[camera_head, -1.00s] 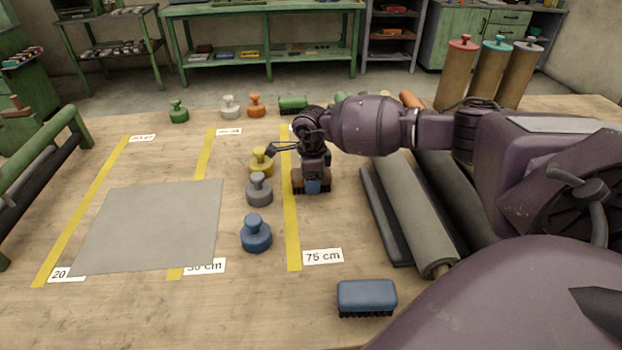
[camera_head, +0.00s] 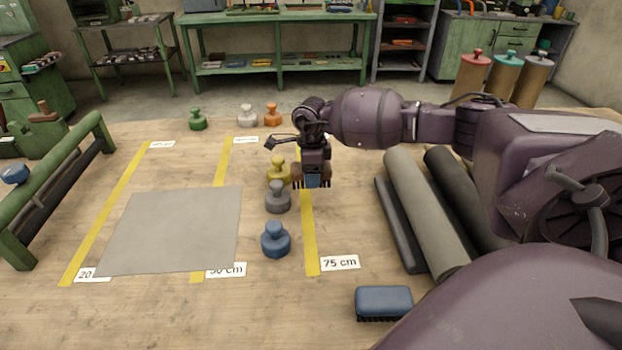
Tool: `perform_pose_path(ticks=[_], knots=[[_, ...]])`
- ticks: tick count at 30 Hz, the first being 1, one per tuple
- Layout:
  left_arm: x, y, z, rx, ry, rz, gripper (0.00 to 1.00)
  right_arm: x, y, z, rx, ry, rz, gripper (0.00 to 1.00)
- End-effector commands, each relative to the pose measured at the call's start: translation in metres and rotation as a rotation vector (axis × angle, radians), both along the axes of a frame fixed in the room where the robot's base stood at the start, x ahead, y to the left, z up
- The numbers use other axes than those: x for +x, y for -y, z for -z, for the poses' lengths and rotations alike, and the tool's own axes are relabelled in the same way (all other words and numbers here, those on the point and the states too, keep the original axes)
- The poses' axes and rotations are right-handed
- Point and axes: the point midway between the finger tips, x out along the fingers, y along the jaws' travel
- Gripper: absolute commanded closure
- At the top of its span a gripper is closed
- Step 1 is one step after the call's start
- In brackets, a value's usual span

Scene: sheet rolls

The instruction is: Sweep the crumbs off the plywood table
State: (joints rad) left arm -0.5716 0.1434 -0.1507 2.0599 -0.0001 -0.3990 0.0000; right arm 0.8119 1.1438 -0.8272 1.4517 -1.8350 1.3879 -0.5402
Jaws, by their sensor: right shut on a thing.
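A blue brush (camera_head: 384,300) lies bristles down near the front edge. No crumbs can be made out on the table. My left gripper is not in view.
A grey sheet (camera_head: 172,230) lies at left. Yellow (camera_head: 279,172), grey (camera_head: 277,198) and blue (camera_head: 275,241) weights stand between it and the brush. Grey rolls (camera_head: 422,210) lie at right. A green rack (camera_head: 55,190) stands at the left edge.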

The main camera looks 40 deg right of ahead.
Motion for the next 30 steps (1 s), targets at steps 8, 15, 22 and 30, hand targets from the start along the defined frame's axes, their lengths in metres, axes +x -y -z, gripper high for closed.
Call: perform_pose_path(ticks=[8,15,22,30], knots=[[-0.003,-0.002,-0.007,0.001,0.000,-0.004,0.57,-0.002,0.005,-0.028,-0.002,0.005,0.006,0.65],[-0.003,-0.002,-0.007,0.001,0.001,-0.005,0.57,-0.004,0.006,-0.030,-0.001,0.001,0.008,0.65],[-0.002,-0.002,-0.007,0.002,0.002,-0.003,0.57,-0.003,0.005,-0.029,-0.001,0.001,0.008,0.65],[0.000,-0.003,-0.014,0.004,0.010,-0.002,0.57,-0.003,-0.001,-0.035,0.007,0.005,0.001,0.65]])
